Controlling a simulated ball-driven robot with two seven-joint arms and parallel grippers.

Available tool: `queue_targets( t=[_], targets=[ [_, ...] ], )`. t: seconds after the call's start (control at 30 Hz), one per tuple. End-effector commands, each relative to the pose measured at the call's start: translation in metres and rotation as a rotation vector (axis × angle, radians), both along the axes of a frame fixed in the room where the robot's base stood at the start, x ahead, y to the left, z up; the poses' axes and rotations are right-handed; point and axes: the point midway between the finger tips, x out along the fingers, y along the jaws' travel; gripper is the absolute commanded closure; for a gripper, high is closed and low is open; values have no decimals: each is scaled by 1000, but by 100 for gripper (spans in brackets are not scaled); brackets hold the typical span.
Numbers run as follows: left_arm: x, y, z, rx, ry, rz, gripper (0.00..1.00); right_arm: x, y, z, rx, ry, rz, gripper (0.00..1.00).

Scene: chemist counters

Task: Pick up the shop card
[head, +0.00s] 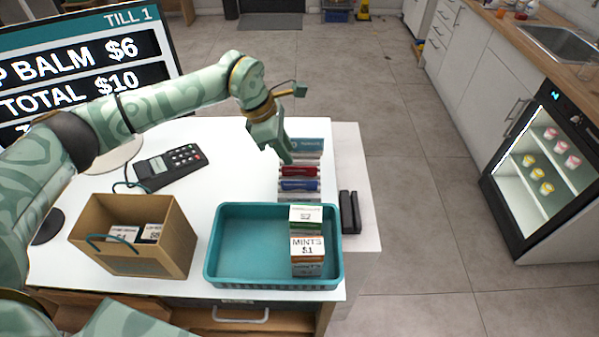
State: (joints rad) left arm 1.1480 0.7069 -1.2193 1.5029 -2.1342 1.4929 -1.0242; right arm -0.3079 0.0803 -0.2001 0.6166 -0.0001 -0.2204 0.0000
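No item can be clearly read as the shop card. A small teal and white panel (312,145) stands at the back of a narrow rack and may be a card or the rack's header; part of it is behind my gripper. My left gripper (286,158) points down at the rack's back left, close to the panel. Its fingers are seen edge-on, so I cannot tell the gap, any contact or whether it holds something. My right gripper is not in view.
The rack holds a red item (299,171) and a blue item (299,186). In front are a teal tray (250,276) with stacked boxes and a brown bag (155,262). A card terminal (170,167) lies left; a black holder (349,212) sits right. White counter is clear between.

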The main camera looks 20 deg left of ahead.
Motion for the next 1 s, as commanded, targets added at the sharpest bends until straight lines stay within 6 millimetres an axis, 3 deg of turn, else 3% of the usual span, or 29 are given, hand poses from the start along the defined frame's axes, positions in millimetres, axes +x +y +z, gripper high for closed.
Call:
queue_targets(
  t=[0.5,0.73,0.77,0.83,0.87,1.0],
  targets=[
    [6,-25,-56,-1,1,0,73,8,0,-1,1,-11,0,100],
    [6,-26,-59,-1,-1,-1,73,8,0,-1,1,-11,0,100],
    [6,-26,-58,-1,-1,-1,75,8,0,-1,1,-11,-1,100],
    [6,-26,-58,-1,-1,-1,95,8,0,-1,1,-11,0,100],
    [6,-26,-58,-1,-1,-1,100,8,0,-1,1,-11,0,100],
    [6,-25,-58,-1,-1,-1,100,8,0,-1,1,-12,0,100]
  ],
)
